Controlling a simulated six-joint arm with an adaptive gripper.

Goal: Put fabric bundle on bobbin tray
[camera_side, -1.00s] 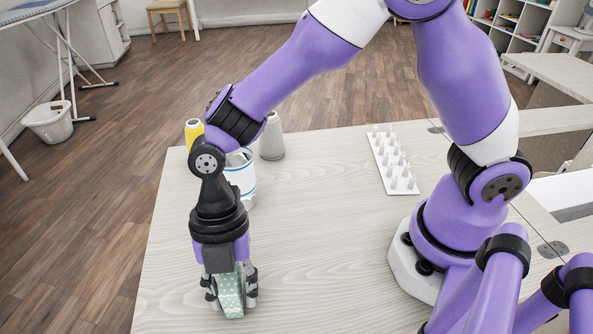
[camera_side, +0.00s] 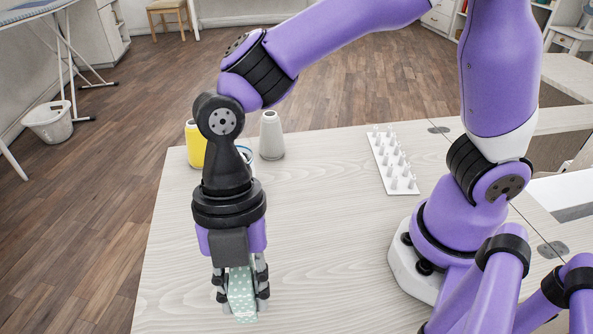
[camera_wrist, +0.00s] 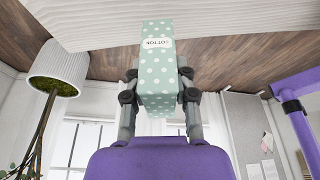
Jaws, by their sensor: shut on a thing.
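The fabric bundle (camera_side: 242,293) is pale green with white dots. My gripper (camera_side: 242,288) is shut on it near the table's front left, with fingers on both sides. I cannot tell from the side view how far it is above the table. In the wrist view the bundle (camera_wrist: 158,75) shows a white label reading "COTTON" and sits between the fingertips (camera_wrist: 157,90). The white bobbin tray (camera_side: 394,165), with several upright pegs, lies at the back of the table, right of and well apart from my gripper.
A yellow thread cone (camera_side: 195,145) and a grey cone (camera_side: 271,136) stand at the back left. A white container with a blue rim (camera_side: 246,153) is mostly hidden behind my wrist. The table (camera_side: 325,235) is clear between my gripper and the tray.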

